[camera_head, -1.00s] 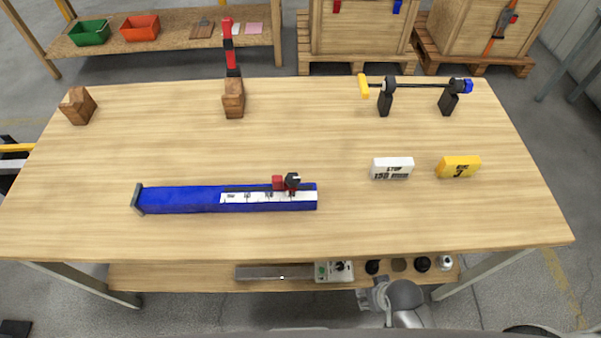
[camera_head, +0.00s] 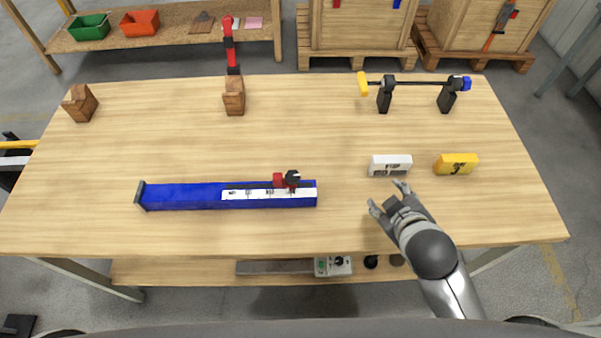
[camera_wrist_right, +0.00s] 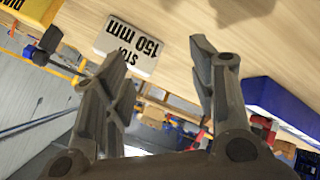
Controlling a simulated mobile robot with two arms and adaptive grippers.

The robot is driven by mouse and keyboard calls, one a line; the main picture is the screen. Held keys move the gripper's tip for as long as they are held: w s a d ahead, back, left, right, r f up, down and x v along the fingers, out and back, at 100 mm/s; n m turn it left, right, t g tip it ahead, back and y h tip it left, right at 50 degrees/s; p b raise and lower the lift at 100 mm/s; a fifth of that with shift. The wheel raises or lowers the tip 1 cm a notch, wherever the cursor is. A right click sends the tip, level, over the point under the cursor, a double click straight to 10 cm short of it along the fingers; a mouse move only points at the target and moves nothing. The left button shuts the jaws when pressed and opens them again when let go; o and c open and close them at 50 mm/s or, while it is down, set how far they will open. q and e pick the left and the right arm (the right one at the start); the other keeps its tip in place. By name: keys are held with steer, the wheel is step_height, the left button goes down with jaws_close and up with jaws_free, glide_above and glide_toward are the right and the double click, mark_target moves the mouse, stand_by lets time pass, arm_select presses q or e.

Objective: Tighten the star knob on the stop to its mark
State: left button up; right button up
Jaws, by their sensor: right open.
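My right gripper (camera_head: 388,195) is open and empty over the table, right of the rail and just in front of the white block. In the right wrist view its two fingers (camera_wrist_right: 160,60) are spread apart, and the blue rail (camera_wrist_right: 285,105) shows at the right. My left gripper is not in view.
A white block (camera_head: 390,166) reading "STOP 150 mm" in the wrist view and a yellow block (camera_head: 456,164) lie on the right. A bar on black stands (camera_head: 415,84) is behind them. Wooden blocks (camera_head: 234,97) stand at the back left. The table between rail and gripper is clear.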

steer(key=w+a+r+n+t+y, duration=0.3)
steer(key=w+a+r+n+y, duration=0.3)
steer(key=n, duration=0.5)
steer(key=w+a+r+n+t+y, duration=0.3)
steer(key=w+a+r+n+y, duration=0.2)
steer(key=r+n, duration=0.45)
steer(key=n+g+y, duration=0.3)
steer(key=n+g, duration=0.9)
steer(key=n, duration=1.1)
glide_toward(297, 176)
steer(key=shift+m, duration=0.25)
steer(key=p+x, duration=0.3)
steer(key=x, duration=0.5)
steer(key=shift+w+a+r, duration=0.1)
steer(key=shift+w+a+f+p, duration=0.1)
steer(key=shift+a+f+p, duration=0.2)
steer(key=shift+a, duration=0.15)
